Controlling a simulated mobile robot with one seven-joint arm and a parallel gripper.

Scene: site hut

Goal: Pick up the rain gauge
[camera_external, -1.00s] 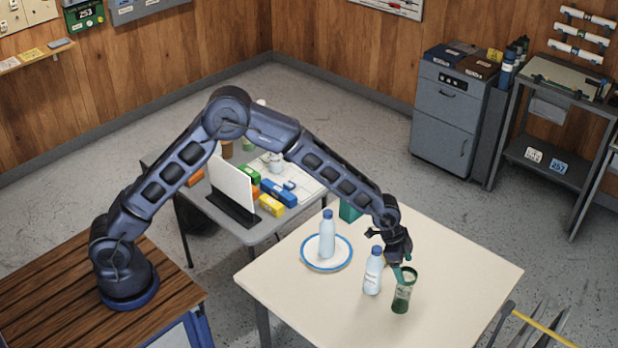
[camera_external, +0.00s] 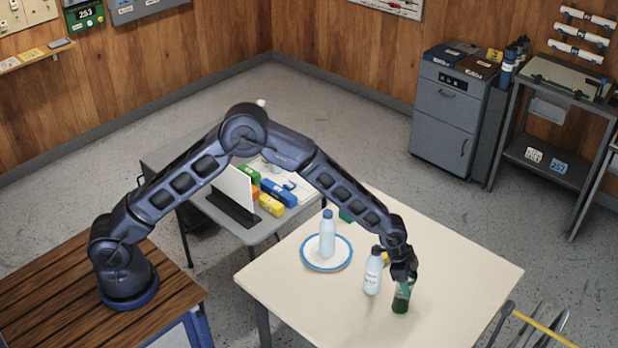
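The rain gauge appears to be the dark green cylinder (camera_external: 402,297) near the right part of the cream table. It stands upright. My gripper (camera_external: 404,276) points down at its top, and the fingers overlap its upper part. The gripper hides the gauge's rim. Whether the fingers are closed on it or only around it cannot be made out.
Another bottle (camera_external: 327,236) stands on a blue-rimmed plate (camera_external: 312,264). The table's front (camera_external: 345,322) is clear.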

